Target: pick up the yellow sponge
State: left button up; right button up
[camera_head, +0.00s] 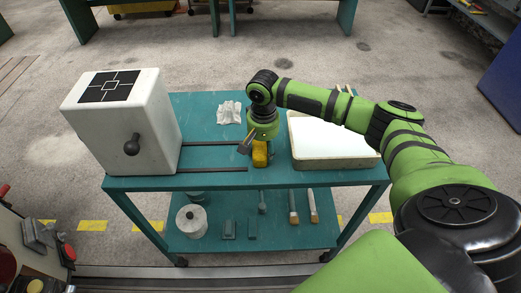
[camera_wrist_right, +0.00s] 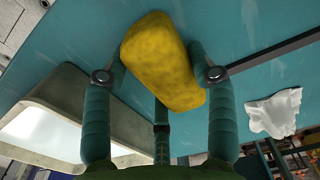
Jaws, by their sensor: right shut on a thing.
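The yellow sponge (camera_head: 260,157) is at the teal cart's top, near its front edge, between the white box and the white tray. My right gripper (camera_head: 261,142) reaches down over it. In the right wrist view the sponge (camera_wrist_right: 163,60) sits between the fingers of my right gripper (camera_wrist_right: 161,76), which is shut on it. The sponge lies slanted across the fingers. I cannot tell whether it touches the cart top (camera_wrist_right: 235,30). My left gripper is not in view.
A white box (camera_head: 125,125) with a black marker and a knob stands at left on the cart. A white tray (camera_head: 333,163) is close at right. A crumpled white cloth (camera_head: 229,112) lies behind. The lower shelf (camera_head: 270,235) holds a round pot and brushes.

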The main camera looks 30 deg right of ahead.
jog(key=shift+r, duration=0.5)
jog(key=r, duration=0.2)
jog(key=d+r+b, duration=0.1)
jog(key=shift+s+r, duration=0.25)
jog(key=shift+s, duration=0.1)
jog(key=shift+s+d+r+b, duration=0.35)
jog(key=shift+s+d+r, duration=0.75)
jog(key=shift+d, duration=0.3)
jog(key=shift+s+d+r+b, duration=0.35)
jog(key=shift+s+d+r, duration=0.75)
jog(key=shift+d, duration=0.25)
jog(key=shift+s+d+r+b, duration=0.35)
jog(key=shift+s+d+r, duration=0.75)
jog(key=shift+d, duration=0.3)
jog(key=shift+o, duration=1.1)
jog(key=shift+c, duration=0.6)
